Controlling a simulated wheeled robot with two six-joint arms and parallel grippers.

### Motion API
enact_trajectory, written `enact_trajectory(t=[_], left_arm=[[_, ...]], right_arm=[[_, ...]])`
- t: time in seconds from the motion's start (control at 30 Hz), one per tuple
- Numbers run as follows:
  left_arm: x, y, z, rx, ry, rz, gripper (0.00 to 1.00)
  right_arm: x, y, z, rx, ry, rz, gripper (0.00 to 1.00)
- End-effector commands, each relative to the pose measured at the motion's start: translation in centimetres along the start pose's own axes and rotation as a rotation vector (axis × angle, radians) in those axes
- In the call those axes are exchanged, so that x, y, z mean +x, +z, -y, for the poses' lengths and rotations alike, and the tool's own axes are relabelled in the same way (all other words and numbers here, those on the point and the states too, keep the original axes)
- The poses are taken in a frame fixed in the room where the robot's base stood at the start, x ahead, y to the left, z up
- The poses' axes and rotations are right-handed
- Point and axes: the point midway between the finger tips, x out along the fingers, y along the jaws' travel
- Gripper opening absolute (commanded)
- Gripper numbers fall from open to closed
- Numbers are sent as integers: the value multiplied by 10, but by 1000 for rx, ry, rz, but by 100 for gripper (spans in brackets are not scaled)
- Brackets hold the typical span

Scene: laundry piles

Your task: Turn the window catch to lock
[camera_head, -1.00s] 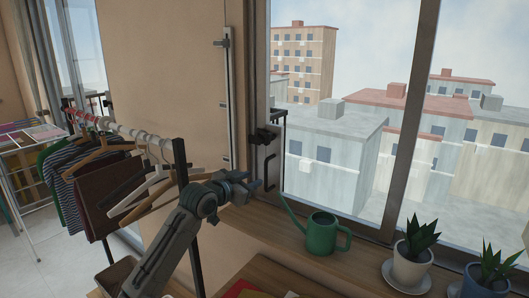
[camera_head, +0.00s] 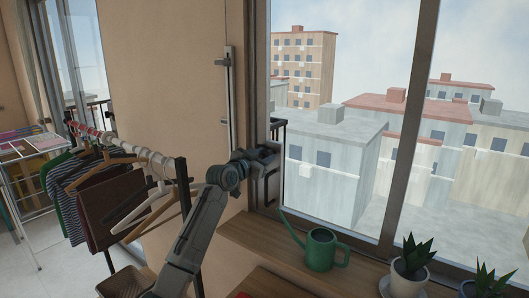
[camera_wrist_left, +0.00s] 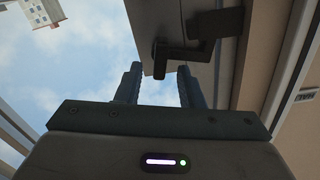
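My left gripper (camera_head: 272,152) is at the window frame, at the height of the window catch, and covers the catch in the head view. My right gripper is not in view.
A dark pull handle (camera_head: 272,186) is on the frame below the gripper. A green watering can (camera_head: 321,250) and potted plants (camera_head: 410,268) stand on the wooden sill (camera_head: 262,236). A clothes rack with hangers (camera_head: 150,158) stands left of my arm.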

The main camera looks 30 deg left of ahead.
Motion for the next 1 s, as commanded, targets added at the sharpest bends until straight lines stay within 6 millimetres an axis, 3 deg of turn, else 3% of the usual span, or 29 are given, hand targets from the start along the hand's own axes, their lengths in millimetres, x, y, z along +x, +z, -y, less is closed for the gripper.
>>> enact_trajectory(t=[0.37,0.53,0.77,1.0], left_arm=[[6,1,0,1,0,0,35],[6,1,0,1,0,1,1],[6,1,0,-30,0,1,0],[6,1,2,-224,0,1,0]], right_arm=[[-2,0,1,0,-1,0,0],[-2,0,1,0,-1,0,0],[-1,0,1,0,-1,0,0],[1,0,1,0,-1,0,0]])
